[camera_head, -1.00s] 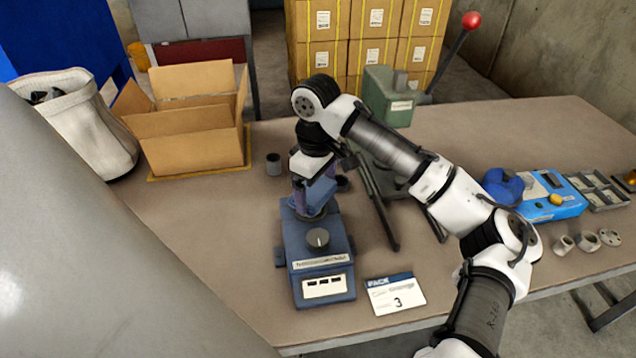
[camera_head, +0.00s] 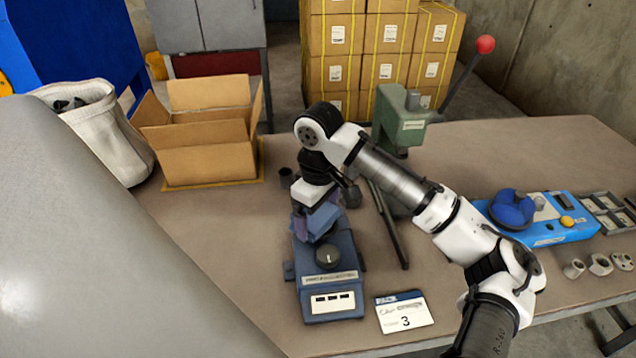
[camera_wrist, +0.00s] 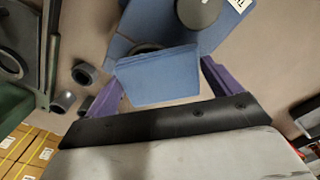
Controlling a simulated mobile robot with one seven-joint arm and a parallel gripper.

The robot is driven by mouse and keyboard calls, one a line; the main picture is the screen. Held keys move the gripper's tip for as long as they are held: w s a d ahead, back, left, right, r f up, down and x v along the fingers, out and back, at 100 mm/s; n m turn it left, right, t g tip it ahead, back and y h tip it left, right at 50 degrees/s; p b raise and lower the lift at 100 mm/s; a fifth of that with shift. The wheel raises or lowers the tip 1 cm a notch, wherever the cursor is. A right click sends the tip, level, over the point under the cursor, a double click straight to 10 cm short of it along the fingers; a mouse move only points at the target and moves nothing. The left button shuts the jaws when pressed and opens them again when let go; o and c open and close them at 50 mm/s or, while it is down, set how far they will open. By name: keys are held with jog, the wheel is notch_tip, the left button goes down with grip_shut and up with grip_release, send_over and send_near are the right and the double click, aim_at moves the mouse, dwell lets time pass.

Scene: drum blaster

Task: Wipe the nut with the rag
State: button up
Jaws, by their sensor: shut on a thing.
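My gripper (camera_wrist: 162,76) has purple fingers and is shut on a folded, flat blue piece that looks like the rag (camera_wrist: 158,88). In the head view my gripper (camera_head: 318,216) is over the back part of a dark blue device (camera_head: 328,270) with a knob and small display. In the wrist view a dark ring (camera_wrist: 148,47) shows on the device just behind the rag, partly covered; I cannot tell if it is the nut. I cannot tell whether the rag touches it. Several metal nut-like parts, one a flanged nut (camera_head: 599,263), lie at the right front.
An open cardboard box (camera_head: 210,160) stands at the back left, beside a white bag (camera_head: 105,130). A green press (camera_head: 400,125) with a red-knobbed lever is behind my arm. A blue case (camera_head: 560,230) and grey tray (camera_head: 607,210) are at right. A card marked 3 (camera_head: 404,312) lies in front.

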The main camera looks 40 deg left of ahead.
aim_at(330, 205)
jog(key=shift+w+a+p, duration=0.2)
jog(key=shift+w+p, duration=0.25)
jog(key=shift+w, duration=1.6)
jog(key=shift+s+d+p, duration=0.15)
jog(key=shift+s+p, duration=0.25)
jog(key=shift+s, duration=0.75)
jog(key=shift+s+d+p, duration=0.1)
jog(key=shift+s+p, duration=0.3)
jog(key=shift+s, duration=0.7)
jog(key=shift+w+a+p, duration=0.15)
jog(key=shift+w+p, duration=0.05)
jog(key=shift+w, duration=0.9)
jog(key=shift+w+a+p, duration=0.1)
jog(key=shift+w+p, duration=0.05)
jog(key=shift+w, duration=0.95)
jog(key=shift+r, duration=0.1)
notch_tip(330, 205, up, 6)
jog(key=p, duration=0.6)
jog(key=shift+p, duration=0.35)
